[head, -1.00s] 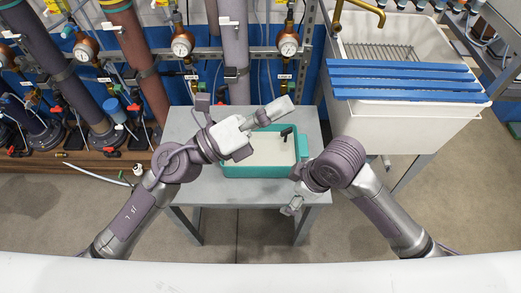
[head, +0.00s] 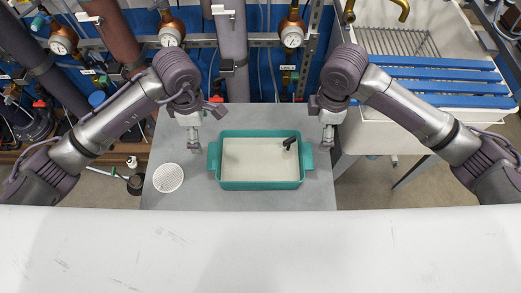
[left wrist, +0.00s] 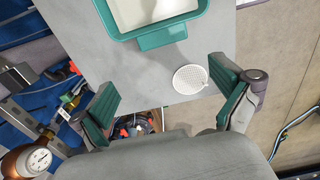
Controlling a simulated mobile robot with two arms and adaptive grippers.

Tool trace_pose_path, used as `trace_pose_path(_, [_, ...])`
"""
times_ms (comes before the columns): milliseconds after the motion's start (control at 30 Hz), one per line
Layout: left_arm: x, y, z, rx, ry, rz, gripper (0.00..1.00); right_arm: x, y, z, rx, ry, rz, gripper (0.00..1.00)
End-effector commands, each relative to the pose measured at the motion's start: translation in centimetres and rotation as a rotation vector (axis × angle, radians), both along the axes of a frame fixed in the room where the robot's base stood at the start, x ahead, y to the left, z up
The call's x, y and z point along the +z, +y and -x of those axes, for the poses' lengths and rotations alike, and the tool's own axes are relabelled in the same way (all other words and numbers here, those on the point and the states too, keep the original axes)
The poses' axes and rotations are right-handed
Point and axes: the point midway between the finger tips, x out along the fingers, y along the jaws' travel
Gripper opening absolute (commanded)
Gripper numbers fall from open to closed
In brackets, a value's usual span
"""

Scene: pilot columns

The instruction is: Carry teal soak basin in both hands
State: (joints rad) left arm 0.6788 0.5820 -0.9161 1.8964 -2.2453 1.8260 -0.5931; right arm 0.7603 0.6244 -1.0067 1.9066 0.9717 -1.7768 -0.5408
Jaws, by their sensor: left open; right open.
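The teal soak basin (head: 260,185) sits on a grey table (head: 225,122), with pale contents and a small black fitting (head: 289,142) at its inner right. It has a handle at each end. My left gripper (head: 195,147) hangs just left of the left handle (head: 213,157), apart from it. My right gripper (head: 327,143) hangs just right of the right handle (head: 307,157), apart from it. In the left wrist view, the left gripper (left wrist: 165,101) is wide open with nothing between its teal pads, and the basin (left wrist: 165,38) shows at the top. Both grippers are empty.
A white round perforated disc (head: 168,178) lies on the table left of the basin. Behind stand pipe columns (head: 230,50) with gauges. A white sink (head: 385,115) with blue slats (head: 440,87) is at the right.

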Motion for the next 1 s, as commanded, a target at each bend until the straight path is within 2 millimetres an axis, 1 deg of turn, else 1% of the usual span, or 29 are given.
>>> trace_pose_path(233, [-0.2, -0.1, 0.0, 0.0, 0.001, 0.003, 1.0, -0.2, 0.0, 0.0, -0.001, 0.001, 0.0, 1.0])
trace_pose_path(367, [-1.2, -0.1, 0.1, 0.001, 0.003, 0.003, 1.0, -1.3, 0.0, 0.1, -0.002, 0.004, 0.0, 1.0])
trace_pose_path(467, [-2.8, -0.1, 0.2, 0.002, 0.005, 0.003, 1.0, -2.8, 0.0, 0.2, -0.002, 0.005, 0.0, 1.0])
trace_pose_path(800, [-9.5, -0.1, 0.2, 0.002, 0.005, 0.005, 1.0, -9.5, 0.0, 0.2, -0.002, 0.004, 0.001, 1.0])
trace_pose_path(900, [-11.1, -0.1, 0.2, 0.001, 0.004, 0.004, 1.0, -11.1, 0.0, 0.2, -0.003, 0.002, 0.0, 1.0])
trace_pose_path(1000, [-12.4, -0.1, 0.1, 0.002, 0.003, 0.005, 1.0, -12.4, 0.1, 0.1, -0.002, 0.002, -0.001, 1.0])
